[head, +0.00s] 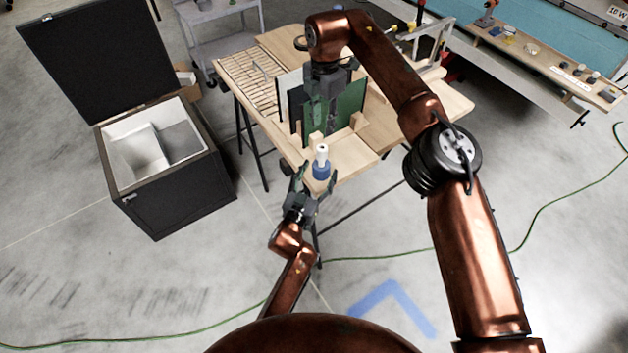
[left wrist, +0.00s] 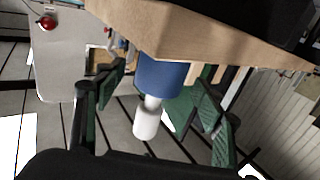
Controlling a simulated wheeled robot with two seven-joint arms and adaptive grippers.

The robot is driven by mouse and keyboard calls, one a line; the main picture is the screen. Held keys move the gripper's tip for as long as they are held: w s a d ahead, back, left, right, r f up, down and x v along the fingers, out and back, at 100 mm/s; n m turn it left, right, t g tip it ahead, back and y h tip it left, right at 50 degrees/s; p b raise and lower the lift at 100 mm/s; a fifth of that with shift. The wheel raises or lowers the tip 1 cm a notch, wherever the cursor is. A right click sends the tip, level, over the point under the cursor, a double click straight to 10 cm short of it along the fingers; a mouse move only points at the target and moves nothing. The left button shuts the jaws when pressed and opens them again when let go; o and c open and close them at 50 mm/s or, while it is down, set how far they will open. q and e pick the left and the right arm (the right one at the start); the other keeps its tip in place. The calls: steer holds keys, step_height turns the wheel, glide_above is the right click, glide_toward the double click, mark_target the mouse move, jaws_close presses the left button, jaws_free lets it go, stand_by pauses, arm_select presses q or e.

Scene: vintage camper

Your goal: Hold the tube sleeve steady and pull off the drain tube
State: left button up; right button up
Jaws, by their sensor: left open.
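The tube sleeve (head: 321,171) is a blue cylinder at the near corner of the wooden workbench. The white drain tube (head: 321,152) sticks up out of it. In the left wrist view the blue sleeve (left wrist: 163,76) is at the bench edge, and the white tube (left wrist: 147,123) extends from it between my fingers. My left gripper (head: 316,182) is open, with its green-padded fingers (left wrist: 160,103) on either side of the sleeve and tube, apart from them. My right gripper (head: 324,112) points down behind the tube, in front of a green panel; its finger gap is unclear.
Upright panels (head: 353,100) stand in wooden holders on the workbench (head: 345,160), close behind the tube. An open black cooler box (head: 172,185) stands on the floor at left. A long bench (head: 545,62) is at the back right. Green cables cross the floor.

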arm_select(q)
steer(key=shift+x, duration=1.25)
steer(key=shift+c, duration=0.4)
